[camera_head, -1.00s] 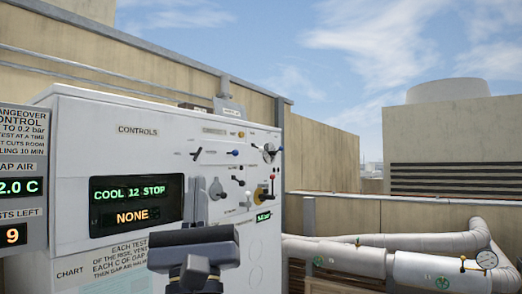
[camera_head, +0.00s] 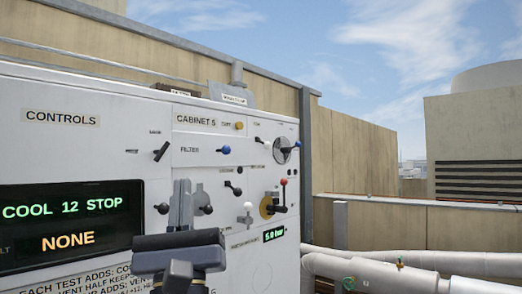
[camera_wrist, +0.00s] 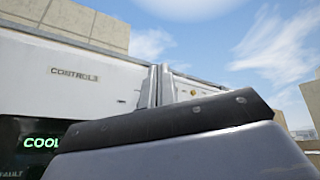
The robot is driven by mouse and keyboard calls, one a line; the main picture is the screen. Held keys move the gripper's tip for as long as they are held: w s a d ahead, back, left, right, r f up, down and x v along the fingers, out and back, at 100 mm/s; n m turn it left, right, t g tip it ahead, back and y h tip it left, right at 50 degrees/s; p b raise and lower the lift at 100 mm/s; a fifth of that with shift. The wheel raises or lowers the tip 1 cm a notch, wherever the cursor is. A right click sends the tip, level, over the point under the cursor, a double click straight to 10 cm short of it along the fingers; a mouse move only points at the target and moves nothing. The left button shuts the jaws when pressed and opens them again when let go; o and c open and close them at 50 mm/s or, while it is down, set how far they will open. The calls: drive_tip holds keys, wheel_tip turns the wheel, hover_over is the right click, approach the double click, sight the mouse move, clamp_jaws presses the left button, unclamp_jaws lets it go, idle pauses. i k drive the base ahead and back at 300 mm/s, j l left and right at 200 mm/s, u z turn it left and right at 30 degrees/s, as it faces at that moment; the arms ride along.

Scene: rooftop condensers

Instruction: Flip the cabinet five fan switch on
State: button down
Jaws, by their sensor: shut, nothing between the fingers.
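The white control cabinet (camera_head: 70,95) bears a CABINET 5 label (camera_head: 196,119) on its right panel, among several levers and knobs. A black toggle (camera_head: 161,152) sits left of that label. A blue-knobbed lever (camera_head: 224,150) is beside the word FILTER. Most small labels are too blurred to read, so I cannot tell which is the fan switch. My gripper (camera_head: 181,184) is shut and empty, pointing up in front of the panel; its fingertips also show in the wrist view (camera_wrist: 158,72). It hides part of the lower controls.
A dark display (camera_head: 70,226) reads COOL 12 STOP and NONE. A red-knobbed lever (camera_head: 284,183) and a small green display (camera_head: 274,234) are low on the right panel. Pale pipes (camera_head: 400,268) run at the lower right.

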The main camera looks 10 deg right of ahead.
sight(268, 145)
drive_tip(key=i+l+u, duration=0.1)
drive_tip(key=i+l, duration=0.35)
drive_tip(key=i+l+u, duration=0.15)
drive_tip(key=i+l, duration=0.4)
drive_tip(key=i+l+u, duration=0.1)
drive_tip(key=i+l, duration=0.4)
drive_tip(key=i+l+u, duration=0.15)
drive_tip(key=i+l, duration=0.3)
drive_tip(key=l, duration=0.2)
